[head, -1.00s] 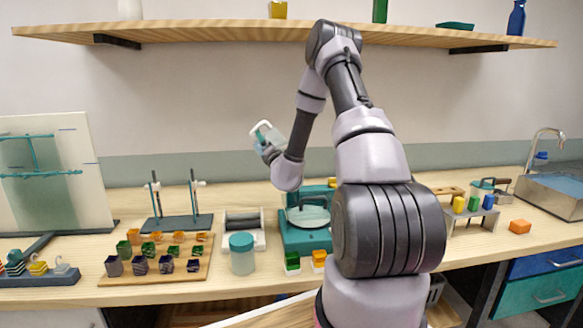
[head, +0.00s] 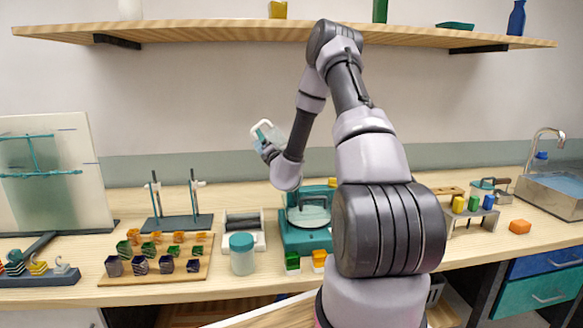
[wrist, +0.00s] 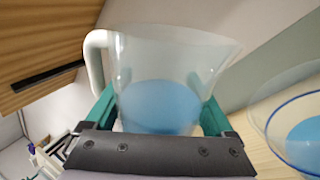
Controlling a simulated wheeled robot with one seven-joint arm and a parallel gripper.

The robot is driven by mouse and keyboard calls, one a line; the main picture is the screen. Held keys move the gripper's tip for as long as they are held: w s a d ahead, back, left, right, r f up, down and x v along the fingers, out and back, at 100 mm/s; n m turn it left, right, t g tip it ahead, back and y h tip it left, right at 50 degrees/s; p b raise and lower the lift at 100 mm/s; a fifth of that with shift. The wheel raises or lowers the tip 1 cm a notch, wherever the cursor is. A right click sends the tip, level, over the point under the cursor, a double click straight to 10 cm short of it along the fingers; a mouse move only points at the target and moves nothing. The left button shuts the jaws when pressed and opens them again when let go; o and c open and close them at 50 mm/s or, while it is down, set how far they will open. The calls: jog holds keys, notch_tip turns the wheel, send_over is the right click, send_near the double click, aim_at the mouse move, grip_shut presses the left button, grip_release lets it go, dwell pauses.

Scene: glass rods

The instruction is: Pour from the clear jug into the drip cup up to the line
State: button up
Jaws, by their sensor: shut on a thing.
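The clear jug (wrist: 165,62) has a white handle and holds blue liquid in its lower part. My gripper (wrist: 158,116) is shut on it, with a teal finger on each side. In the head view the jug (head: 271,135) is raised above the counter and tilted, partly hidden by my gripper (head: 268,151). A clear cup (wrist: 291,111) with a blue ring and blue liquid inside shows at the right edge of the wrist view, beside the jug's spout and apart from it. It looks like the drip cup. I cannot make it out in the head view, and its line is unclear.
A teal device with a round dish (head: 308,216) stands mid-counter, partly behind my arm. A shelf (head: 210,31) hangs above.

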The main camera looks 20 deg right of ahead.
jog(key=shift+d+r+m+h, duration=0.1)
jog(key=shift+r+m+h, duration=0.35)
jog(key=shift+m, duration=0.35)
dwell(1.6)
jog(key=shift+r+m, duration=0.15)
jog(key=shift+m, duration=0.15)
jog(key=shift+d+r+m+h, duration=0.15)
jog(key=shift+r+m+h, duration=0.35)
jog(key=shift+m, duration=0.3)
dwell(1.7)
jog(key=shift+m, duration=0.3)
jog(key=shift+s+d+r+m, duration=0.1)
jog(key=shift+r+m, duration=0.05)
jog(key=shift+m, duration=0.15)
dwell(0.4)
jog(key=s+a+n+g+y, duration=0.1)
jog(key=s+n+y, duration=0.3)
jog(key=s+n, duration=0.5)
jog(key=shift+r+n+g+y, duration=0.4)
jog(key=shift+n+g, duration=0.5)
jog(key=shift+n, duration=1.8)
